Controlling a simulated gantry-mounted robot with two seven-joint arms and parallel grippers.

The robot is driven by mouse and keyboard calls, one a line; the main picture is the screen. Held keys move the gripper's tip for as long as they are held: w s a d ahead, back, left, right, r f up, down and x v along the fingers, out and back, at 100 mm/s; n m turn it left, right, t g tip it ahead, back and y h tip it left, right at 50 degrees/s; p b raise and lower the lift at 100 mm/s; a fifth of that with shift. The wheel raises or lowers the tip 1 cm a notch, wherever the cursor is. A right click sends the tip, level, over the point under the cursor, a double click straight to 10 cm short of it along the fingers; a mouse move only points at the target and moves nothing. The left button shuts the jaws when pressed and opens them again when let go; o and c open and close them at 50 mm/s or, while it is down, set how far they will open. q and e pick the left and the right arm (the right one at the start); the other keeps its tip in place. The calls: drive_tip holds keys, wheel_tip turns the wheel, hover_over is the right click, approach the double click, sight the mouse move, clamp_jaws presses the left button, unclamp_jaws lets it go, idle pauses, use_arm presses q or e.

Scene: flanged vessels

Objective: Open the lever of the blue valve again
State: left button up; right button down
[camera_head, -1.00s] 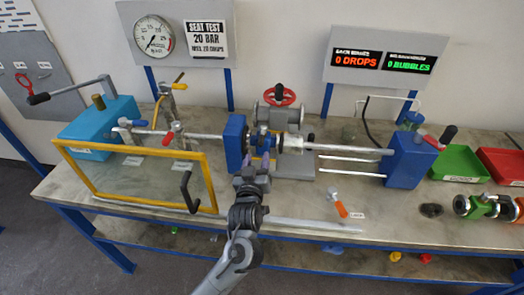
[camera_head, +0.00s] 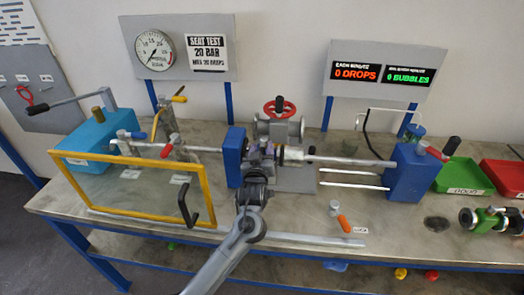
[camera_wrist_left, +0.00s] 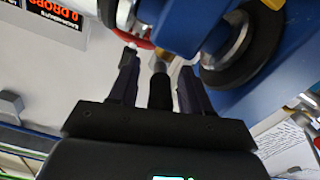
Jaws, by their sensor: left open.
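The blue valve is mostly hidden behind my left gripper (camera_head: 257,160) in the head view, in the clamp at the middle of the bench. In the left wrist view its blue body (camera_wrist_left: 188,22) fills the upper middle, close to the fingertips. A lever with a dark grip (camera_wrist_left: 160,92) and a bare metal stem stands between the two fingers of my left gripper (camera_wrist_left: 157,68). The fingers are open, with a gap visible on both sides of the grip. My right gripper does not show.
A blue clamp plate (camera_head: 235,157) stands just left of the gripper. A grey flanged valve with a red handwheel (camera_head: 279,108) is behind. A yellow-framed clear shield (camera_head: 130,190) stands at left.

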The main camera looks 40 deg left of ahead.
use_arm(q)
drive_tip(key=shift+w, duration=0.1)
clamp_jaws()
idle(0.3)
drive_tip(key=shift+a, duration=0.1)
